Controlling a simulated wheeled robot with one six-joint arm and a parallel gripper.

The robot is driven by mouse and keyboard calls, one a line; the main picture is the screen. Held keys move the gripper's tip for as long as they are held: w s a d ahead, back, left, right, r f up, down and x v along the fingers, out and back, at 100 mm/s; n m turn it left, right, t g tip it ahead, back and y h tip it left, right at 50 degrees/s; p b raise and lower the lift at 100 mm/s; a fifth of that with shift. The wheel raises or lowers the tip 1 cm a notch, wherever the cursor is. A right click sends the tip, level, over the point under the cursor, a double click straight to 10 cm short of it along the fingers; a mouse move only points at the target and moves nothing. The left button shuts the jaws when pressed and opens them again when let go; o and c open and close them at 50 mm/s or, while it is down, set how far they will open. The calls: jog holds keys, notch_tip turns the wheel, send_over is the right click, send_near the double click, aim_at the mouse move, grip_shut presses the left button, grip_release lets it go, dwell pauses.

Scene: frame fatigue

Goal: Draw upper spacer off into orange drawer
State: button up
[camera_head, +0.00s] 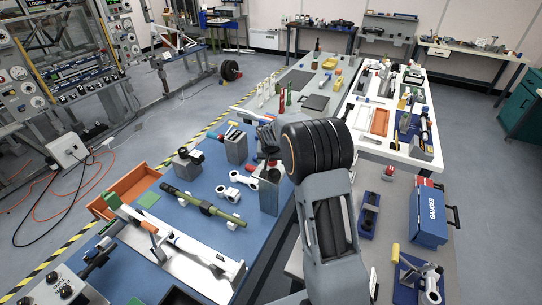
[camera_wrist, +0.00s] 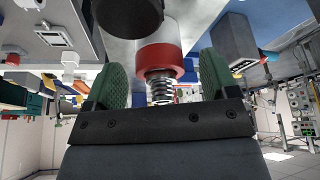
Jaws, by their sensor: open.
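My gripper (camera_wrist: 160,82) is open in the wrist view, with a green pad on each side. A red ring (camera_wrist: 158,58) on a pale cylinder, with a coil spring (camera_wrist: 160,90) next to it, shows between the pads; I see no clear contact. I cannot tell whether this red ring is the upper spacer. In the head view my gripper (camera_head: 267,138) is a dark shape over the blue table, partly hidden by my wrist.
A grey upright block (camera_head: 269,196) stands close below my gripper. A green tube (camera_head: 203,205) and white links (camera_head: 238,181) lie on the blue table. A grey block (camera_head: 236,147) stands to the left. A blue GAUGES box (camera_head: 428,214) is at the right.

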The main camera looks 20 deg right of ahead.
jog(key=c, duration=1.1)
